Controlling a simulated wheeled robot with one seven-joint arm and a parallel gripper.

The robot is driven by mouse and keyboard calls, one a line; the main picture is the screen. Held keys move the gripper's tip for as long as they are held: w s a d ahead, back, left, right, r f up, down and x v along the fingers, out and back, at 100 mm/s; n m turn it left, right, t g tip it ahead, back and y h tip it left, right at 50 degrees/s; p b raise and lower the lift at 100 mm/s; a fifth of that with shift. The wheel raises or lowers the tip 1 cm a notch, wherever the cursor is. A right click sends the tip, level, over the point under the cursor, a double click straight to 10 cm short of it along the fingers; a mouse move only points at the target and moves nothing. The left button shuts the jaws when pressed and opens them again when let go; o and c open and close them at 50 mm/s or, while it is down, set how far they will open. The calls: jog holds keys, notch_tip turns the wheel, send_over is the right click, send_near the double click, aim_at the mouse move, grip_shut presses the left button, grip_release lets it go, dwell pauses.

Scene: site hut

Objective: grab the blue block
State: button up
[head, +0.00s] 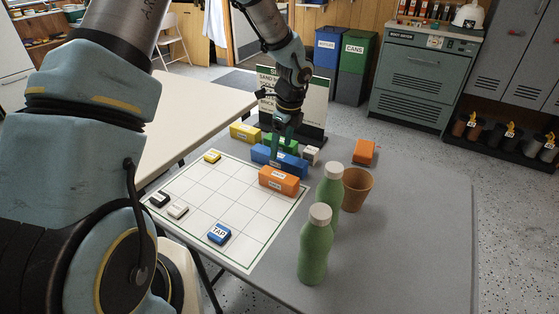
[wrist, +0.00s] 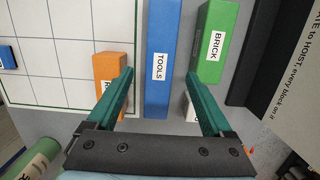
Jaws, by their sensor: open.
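The long blue block (head: 262,157), labelled TOOLS, lies on the grey table (head: 420,230) at the back edge of a white grid sheet (head: 200,190). In the wrist view the blue block (wrist: 161,35) runs up the middle, between the two teal fingers. My gripper (head: 275,155) is open and points down at the block; it also shows in the wrist view (wrist: 160,80). One finger is to each side of the block, with gaps. I cannot tell how far the fingertips are above the table.
An orange block (head: 278,180) is close in front and a green BRICK block (wrist: 214,45) close behind. A white block (head: 311,155) sits at the right end. A sign (head: 300,105) stands behind. Green bottles (head: 315,250) and a brown pot (head: 357,188) stand right.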

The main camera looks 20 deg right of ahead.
aim_at(279, 155)
jog(key=f, duration=0.3)
jog(key=f+p, duration=0.1)
jog(key=shift+w+a+f, duration=0.35)
jog(key=shift+f, duration=0.05)
jog(key=shift+c, duration=0.3)
grip_shut()
